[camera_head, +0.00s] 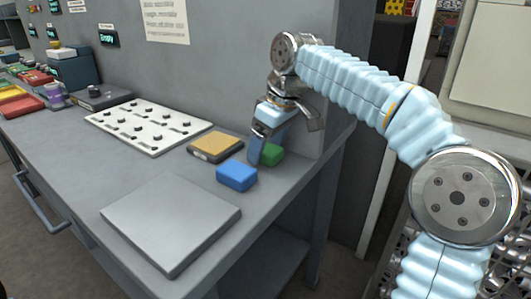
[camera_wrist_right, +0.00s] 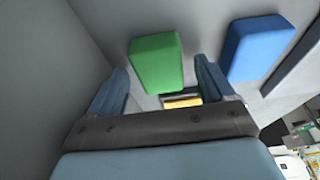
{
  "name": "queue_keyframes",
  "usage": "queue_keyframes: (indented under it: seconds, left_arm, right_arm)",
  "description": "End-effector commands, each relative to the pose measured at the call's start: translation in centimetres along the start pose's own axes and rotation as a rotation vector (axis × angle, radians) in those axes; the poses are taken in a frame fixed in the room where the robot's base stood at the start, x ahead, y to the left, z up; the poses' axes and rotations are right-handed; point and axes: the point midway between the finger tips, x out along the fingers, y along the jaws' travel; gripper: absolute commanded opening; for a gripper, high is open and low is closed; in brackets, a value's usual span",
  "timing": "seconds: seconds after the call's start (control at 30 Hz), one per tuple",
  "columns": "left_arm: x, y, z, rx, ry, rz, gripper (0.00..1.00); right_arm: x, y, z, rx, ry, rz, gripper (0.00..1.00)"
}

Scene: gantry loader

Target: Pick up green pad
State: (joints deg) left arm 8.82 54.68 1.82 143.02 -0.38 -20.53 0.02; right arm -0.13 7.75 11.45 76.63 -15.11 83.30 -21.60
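The green pad (camera_head: 270,154) lies on the grey table near the wall at the back right corner, partly hidden behind my right gripper in the head view. My right gripper (camera_head: 262,145) points down there with its fingers close to the pad. In the right wrist view the green pad (camera_wrist_right: 156,62) shows ahead of the gap between the two fingers of my right gripper (camera_wrist_right: 160,88). The fingers are apart, and I see no contact with the pad. A blue pad (camera_head: 237,176) lies beside it and also shows in the right wrist view (camera_wrist_right: 255,46). My left gripper is not in view.
A yellow-topped block (camera_head: 215,146) lies left of the gripper. A white panel with knobs (camera_head: 151,125) and a flat grey plate (camera_head: 171,219) lie on the table (camera_head: 110,180). The wall (camera_head: 225,70) stands close behind the green pad.

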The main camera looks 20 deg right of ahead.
Motion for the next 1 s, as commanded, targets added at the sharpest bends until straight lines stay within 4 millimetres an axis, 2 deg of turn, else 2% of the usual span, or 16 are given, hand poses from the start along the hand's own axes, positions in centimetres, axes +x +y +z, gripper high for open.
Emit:
queue_keyframes:
  seconds: [0.03,0.37,0.6,0.77,0.9,1.0]
  left_arm:
    - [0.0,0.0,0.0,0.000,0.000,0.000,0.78]
    - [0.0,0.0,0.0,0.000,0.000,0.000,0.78]
    - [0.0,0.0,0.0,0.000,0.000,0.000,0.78]
    - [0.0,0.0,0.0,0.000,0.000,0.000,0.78]
    - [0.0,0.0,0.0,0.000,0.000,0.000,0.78]
    - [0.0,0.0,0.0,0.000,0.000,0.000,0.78]
  right_arm:
    - [0.0,0.0,0.0,0.000,0.000,0.000,0.74]
    - [0.0,0.0,0.0,-0.001,0.000,0.000,0.23]
    - [-0.1,0.0,-0.1,-0.001,0.000,0.000,0.23]
    - [-1.0,0.0,-0.4,-0.002,0.002,0.001,0.23]
    - [-3.1,0.0,-1.1,-0.001,0.004,0.001,0.23]
    - [-5.2,-2.0,-1.7,-0.007,0.005,0.000,0.23]
